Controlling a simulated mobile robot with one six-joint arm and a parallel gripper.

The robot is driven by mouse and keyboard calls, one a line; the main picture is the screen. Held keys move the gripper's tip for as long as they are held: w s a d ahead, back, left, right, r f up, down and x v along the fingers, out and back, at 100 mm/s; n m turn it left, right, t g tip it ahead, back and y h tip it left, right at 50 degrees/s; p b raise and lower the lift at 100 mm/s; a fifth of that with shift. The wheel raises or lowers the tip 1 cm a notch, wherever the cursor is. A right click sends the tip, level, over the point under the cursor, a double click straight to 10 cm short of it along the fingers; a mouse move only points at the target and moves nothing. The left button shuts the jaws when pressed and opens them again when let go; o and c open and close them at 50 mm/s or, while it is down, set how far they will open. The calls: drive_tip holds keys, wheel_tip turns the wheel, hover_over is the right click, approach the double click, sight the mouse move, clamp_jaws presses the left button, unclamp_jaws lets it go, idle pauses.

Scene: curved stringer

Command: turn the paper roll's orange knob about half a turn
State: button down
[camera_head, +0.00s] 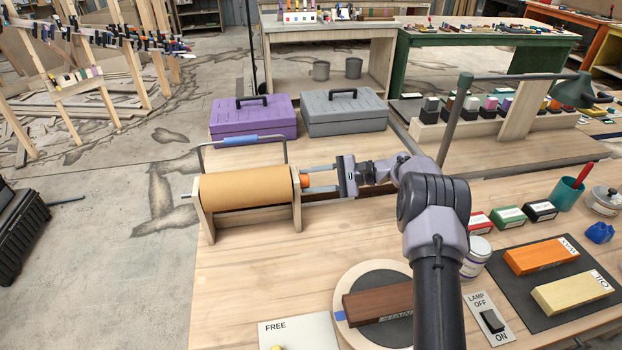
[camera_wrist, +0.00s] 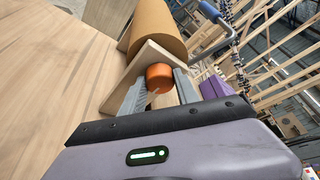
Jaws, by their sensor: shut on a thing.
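The paper roll (camera_head: 245,188) is a brown cylinder lying between two wooden end plates on the workbench. It also shows at the top of the wrist view (camera_wrist: 158,27). Its orange knob (camera_head: 305,181) is on the right-hand end plate. In the wrist view the orange knob (camera_wrist: 160,76) sits between my two fingers. My gripper (camera_head: 307,180) comes in from the right, level with the knob, and is shut on it. The fingers partly cover the knob's sides.
A metal bar with a blue grip (camera_head: 240,140) stands over the roll. Purple (camera_head: 254,118) and grey (camera_head: 343,112) toolboxes stand behind it. A round turntable (camera_head: 352,284) with a brown block lies in front of my arm.

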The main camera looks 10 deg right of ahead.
idle(0.4)
drive_tip(key=c, duration=0.9)
unclamp_jaws()
drive_tip(key=shift+d, duration=0.15)
drive_tip(key=p+v, duration=0.3)
drive_tip(key=v, duration=1.4)
drive_tip(key=shift+r, duration=0.1)
